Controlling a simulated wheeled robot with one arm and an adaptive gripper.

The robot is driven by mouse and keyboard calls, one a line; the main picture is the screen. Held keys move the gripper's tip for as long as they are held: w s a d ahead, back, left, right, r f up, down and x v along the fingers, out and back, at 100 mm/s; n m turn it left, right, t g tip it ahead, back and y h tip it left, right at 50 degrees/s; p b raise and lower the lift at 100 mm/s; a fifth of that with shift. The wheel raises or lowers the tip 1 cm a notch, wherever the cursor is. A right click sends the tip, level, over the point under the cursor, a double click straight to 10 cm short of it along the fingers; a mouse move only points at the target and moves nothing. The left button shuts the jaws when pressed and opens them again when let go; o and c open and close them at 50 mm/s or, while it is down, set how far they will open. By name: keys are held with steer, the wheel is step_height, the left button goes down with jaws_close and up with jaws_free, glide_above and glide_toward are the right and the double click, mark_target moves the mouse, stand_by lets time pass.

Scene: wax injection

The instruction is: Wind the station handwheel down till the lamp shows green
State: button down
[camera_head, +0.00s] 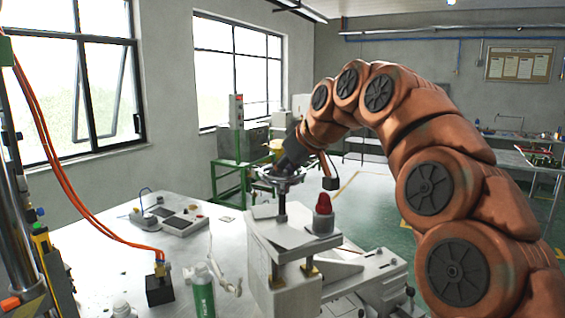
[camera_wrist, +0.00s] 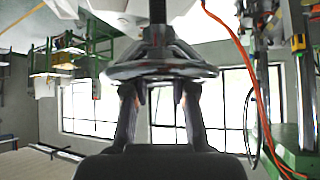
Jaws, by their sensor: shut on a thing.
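The station handwheel (camera_head: 268,174) is a grey metal wheel lying flat on top of an upright screw (camera_head: 282,205) over the pale machine block. My gripper (camera_head: 287,162) reaches it from above and behind, and its fingers are shut on the wheel. In the wrist view, which looks upside down, the handwheel (camera_wrist: 165,68) spans the middle and both fingertips of my gripper (camera_wrist: 160,90) meet its rim and underside. The lamp (camera_head: 323,204) is a red dome on a pale base, right of the screw; it shows red, not green. Part of the wheel is hidden by my gripper.
The pale station (camera_head: 285,240) stands on a light worktable (camera_head: 100,255). A green-and-white bottle (camera_head: 202,292), a dark block with orange hoses (camera_head: 159,288) and a small control box (camera_head: 180,222) lie to its left. A green-framed stand (camera_head: 228,165) is behind.

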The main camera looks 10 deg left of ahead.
steer(key=n+g+y+p, duration=0.1)
steer(key=n, duration=0.1)
steer(key=n+g+p, duration=0.2)
steer(key=shift+w+r+n+y, duration=0.15)
steer(key=shift+n+y, duration=0.25)
steer(key=shift+n+g+p, duration=0.85)
steer(key=shift+n+g, duration=0.15)
steer(key=shift+n, duration=0.1)
steer(key=shift+n+g, duration=0.3)
steer(key=shift+n, duration=0.1)
steer(key=c, duration=1.2)
jaws_free()
steer(key=shift+s+f+m+t+b, duration=0.25)
steer(key=shift+m+t+b, duration=0.25)
steer(key=shift+m, duration=0.2)
